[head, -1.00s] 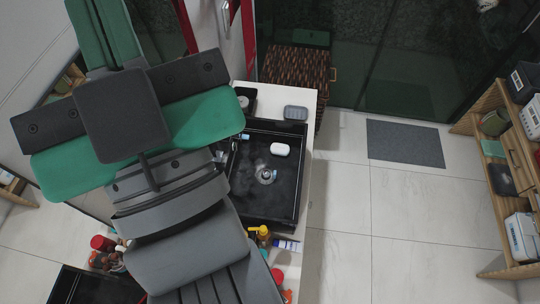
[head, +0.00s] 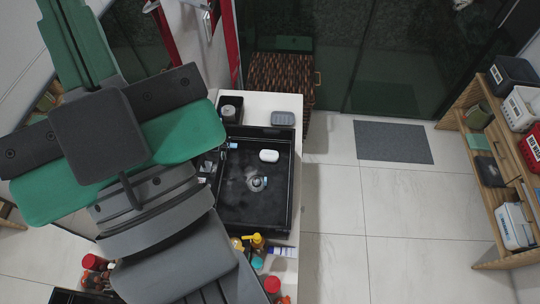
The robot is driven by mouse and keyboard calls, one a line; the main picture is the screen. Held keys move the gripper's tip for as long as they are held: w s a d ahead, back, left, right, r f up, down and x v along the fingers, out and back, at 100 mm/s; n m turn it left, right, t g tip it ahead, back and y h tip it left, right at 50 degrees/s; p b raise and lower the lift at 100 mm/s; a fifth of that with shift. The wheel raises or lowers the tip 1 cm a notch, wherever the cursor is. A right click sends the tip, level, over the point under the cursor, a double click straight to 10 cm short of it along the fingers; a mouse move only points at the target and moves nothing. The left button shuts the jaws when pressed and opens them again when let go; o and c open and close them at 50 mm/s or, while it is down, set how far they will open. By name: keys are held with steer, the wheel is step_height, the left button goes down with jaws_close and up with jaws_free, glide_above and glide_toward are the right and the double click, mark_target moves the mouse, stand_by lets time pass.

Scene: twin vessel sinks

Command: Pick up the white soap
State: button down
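The white soap (head: 269,156) is a small rounded bar lying in the black square sink (head: 288,205), in its upper right part above the drain (head: 257,183). It shows whole, with nothing over it. My arm's grey and green links fill the left of the head view and cover the sink's left edge. My gripper does not show in this view.
A grey soap dish (head: 283,118) sits on the white counter above the sink. Bottles, a yellow pump bottle (head: 257,242) and a white tube (head: 283,251) among them, stand below the sink. A wooden shelf (head: 490,150) is at the right. The tiled floor between is clear, apart from a grey mat (head: 393,142).

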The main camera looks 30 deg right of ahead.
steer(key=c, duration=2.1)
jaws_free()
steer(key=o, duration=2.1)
